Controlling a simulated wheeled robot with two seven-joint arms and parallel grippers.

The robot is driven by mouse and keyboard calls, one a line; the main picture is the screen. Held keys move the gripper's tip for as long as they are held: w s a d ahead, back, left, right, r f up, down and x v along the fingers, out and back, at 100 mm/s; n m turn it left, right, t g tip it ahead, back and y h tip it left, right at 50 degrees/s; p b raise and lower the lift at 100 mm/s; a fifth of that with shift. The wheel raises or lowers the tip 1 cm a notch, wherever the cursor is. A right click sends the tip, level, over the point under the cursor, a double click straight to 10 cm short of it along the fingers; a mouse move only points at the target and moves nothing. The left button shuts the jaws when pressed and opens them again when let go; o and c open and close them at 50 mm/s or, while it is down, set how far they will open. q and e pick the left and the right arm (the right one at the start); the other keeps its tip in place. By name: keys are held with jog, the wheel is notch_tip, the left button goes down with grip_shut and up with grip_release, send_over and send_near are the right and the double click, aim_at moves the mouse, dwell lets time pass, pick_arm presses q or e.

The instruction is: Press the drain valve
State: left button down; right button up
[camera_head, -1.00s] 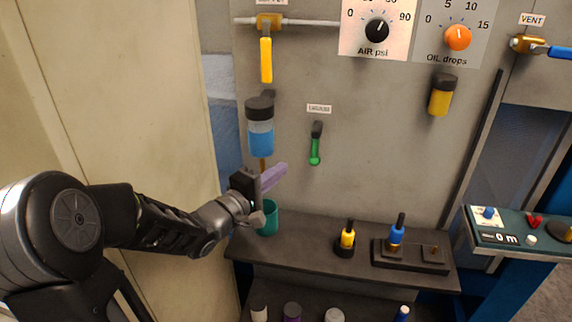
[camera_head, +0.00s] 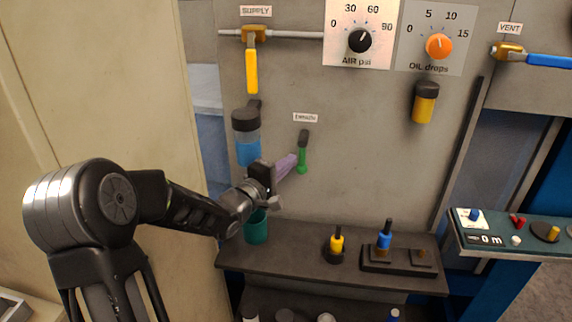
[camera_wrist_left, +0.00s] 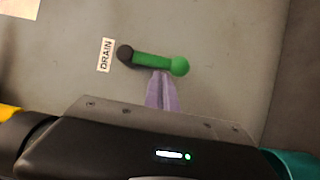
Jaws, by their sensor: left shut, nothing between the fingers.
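The drain valve is a green lever (camera_head: 302,166) with a dark pivot at its top and a round green knob at its lower end. It hangs down on the grey panel. The wrist view shows the same lever (camera_wrist_left: 152,61) beside the DRAIN label (camera_wrist_left: 106,55). My left gripper (camera_head: 293,159) has purple fingers, shut and empty, just left of the lever in the head view. In the left wrist view the fingertips (camera_wrist_left: 162,74) meet the lever's edge near the knob; I cannot tell whether they touch. My right gripper is not in view.
A dark-capped bowl with blue liquid (camera_head: 247,150) hangs left of the lever, above a teal cup (camera_head: 256,228) on the dark shelf (camera_head: 300,258). A yellow SUPPLY handle (camera_head: 252,70) is higher up.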

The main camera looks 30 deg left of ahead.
pick_arm(q)
jog(key=shift+f, duration=0.1)
jog(key=shift+d+b, duration=0.1)
jog(key=shift+b, duration=0.25)
jog(key=shift+w+d+f+n+b, duration=0.15)
jog(key=shift+n+b, duration=0.15)
jog(key=shift+n, duration=0.2)
jog(key=w+d+r+n+t+y+b, duration=0.1)
jog(key=d+n+t+y+b, duration=0.1)
jog(key=n+b, duration=0.6)
jog(key=w+d+r+n+t+y+b, duration=0.1)
jog(key=d+n+y+b, duration=0.3)
jog(key=n+b, duration=0.5)
jog(key=d+t+b, duration=0.1)
jog(key=b, duration=0.8)
jog(key=shift+w+d+y+b, duration=0.25)
jog(key=shift+d+y+b, duration=0.05)
